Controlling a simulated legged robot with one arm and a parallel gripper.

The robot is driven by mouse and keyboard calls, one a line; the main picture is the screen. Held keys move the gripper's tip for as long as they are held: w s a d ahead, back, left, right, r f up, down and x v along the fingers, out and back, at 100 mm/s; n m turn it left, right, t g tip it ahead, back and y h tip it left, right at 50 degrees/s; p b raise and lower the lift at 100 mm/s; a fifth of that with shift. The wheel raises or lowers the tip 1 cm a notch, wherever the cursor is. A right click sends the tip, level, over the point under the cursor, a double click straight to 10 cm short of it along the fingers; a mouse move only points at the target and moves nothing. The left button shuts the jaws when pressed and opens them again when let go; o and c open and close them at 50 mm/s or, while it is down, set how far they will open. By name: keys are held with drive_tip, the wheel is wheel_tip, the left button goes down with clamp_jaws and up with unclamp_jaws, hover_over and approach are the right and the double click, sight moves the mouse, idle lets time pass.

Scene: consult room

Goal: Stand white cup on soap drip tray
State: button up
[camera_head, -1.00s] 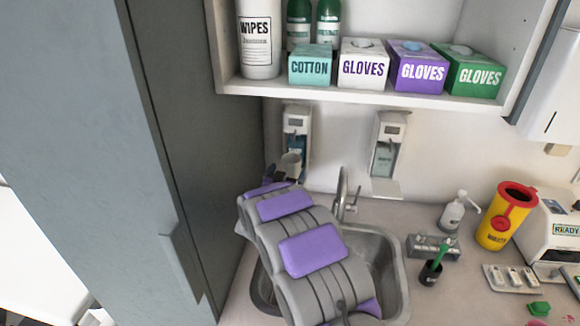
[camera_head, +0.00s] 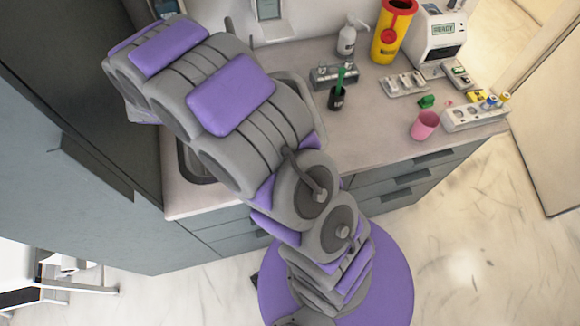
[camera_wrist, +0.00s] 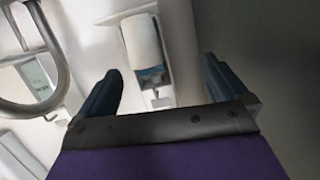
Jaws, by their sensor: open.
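In the wrist view, which looks upside down, a white cup (camera_wrist: 142,40) is seen in front of a wall soap dispenser (camera_wrist: 160,102). The cup's base appears to rest on the dispenser's white drip tray (camera_wrist: 128,13); the contact is blurred. My gripper (camera_wrist: 160,85) is open, its two dark fingers apart on either side and no cup between their tips. There seems to be a gap between the fingers and the cup. In the head view the cup, this dispenser and my gripper are hidden or out of frame.
A grey tap (camera_wrist: 58,75) and a second dispenser (camera_wrist: 35,75) are at the left of the wrist view. In the head view, the sink (camera_head: 192,165) lies under my arm. A soap bottle (camera_head: 347,40), yellow bin (camera_head: 388,35) and pink cup (camera_head: 424,125) stand on the counter.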

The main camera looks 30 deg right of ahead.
drive_tip(key=s+a+r+n+g+y, duration=0.1)
drive_tip(key=s+n+g+y, duration=0.2)
drive_tip(key=s, duration=0.8)
drive_tip(key=s+a+r+n+g+y, duration=0.1)
drive_tip(key=s+r+g+y, duration=0.3)
drive_tip(key=s, duration=0.7)
drive_tip(key=s+d+g+h, duration=0.1)
drive_tip(key=s+d+g, duration=0.2)
drive_tip(key=s, duration=0.7)
drive_tip(key=s+d+f+g+h, duration=0.1)
drive_tip(key=s+d+g, duration=0.2)
drive_tip(key=s, duration=0.8)
drive_tip(key=s+d+g+h, duration=0.1)
drive_tip(key=s+d+g, duration=0.2)
drive_tip(key=s, duration=0.8)
drive_tip(key=shift+d+f, duration=0.2)
drive_tip(key=shift+f, duration=0.15)
drive_tip(key=shift+f+b, duration=0.3)
